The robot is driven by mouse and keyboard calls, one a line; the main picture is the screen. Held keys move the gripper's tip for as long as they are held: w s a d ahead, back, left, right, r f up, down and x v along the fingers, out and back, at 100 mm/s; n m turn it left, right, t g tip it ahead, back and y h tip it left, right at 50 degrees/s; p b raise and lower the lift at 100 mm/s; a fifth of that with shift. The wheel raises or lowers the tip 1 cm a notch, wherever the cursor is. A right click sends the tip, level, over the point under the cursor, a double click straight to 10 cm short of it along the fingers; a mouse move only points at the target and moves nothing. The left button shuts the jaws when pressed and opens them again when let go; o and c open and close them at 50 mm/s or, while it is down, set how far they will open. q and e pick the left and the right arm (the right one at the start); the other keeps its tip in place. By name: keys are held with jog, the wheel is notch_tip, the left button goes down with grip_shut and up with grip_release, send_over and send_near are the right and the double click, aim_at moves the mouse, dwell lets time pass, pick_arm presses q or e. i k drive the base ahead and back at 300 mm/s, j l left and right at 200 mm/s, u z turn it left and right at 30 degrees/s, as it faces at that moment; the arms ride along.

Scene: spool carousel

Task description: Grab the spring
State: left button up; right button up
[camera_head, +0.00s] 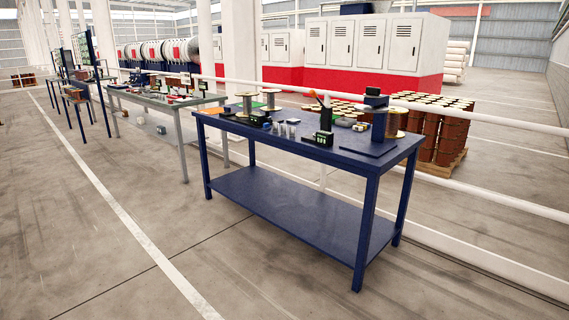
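No spring can be made out for certain; the objects are small at this distance. Several small silvery upright pieces (286,130) stand near the front edge of the blue workbench (345,157); I cannot tell whether any is a spring. Behind and left of them stand small spools (246,103). To their right is a black device (325,125) with green at its base. A dark blue stand (379,128) with a copper-coloured spool (396,122) is at the bench's right end. Neither of my grippers is in view.
Grey-legged (181,151) and further benches stand to the left. A white railing (480,115) runs behind the blue bench. A pallet of brown spools (452,138) stands behind it at right. The floor in front is clear, with a white line (140,235).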

aim_at(293, 129)
jog(key=i+j+u, duration=0.1)
jog(key=i+u, duration=0.4)
jog(key=i, duration=1.75)
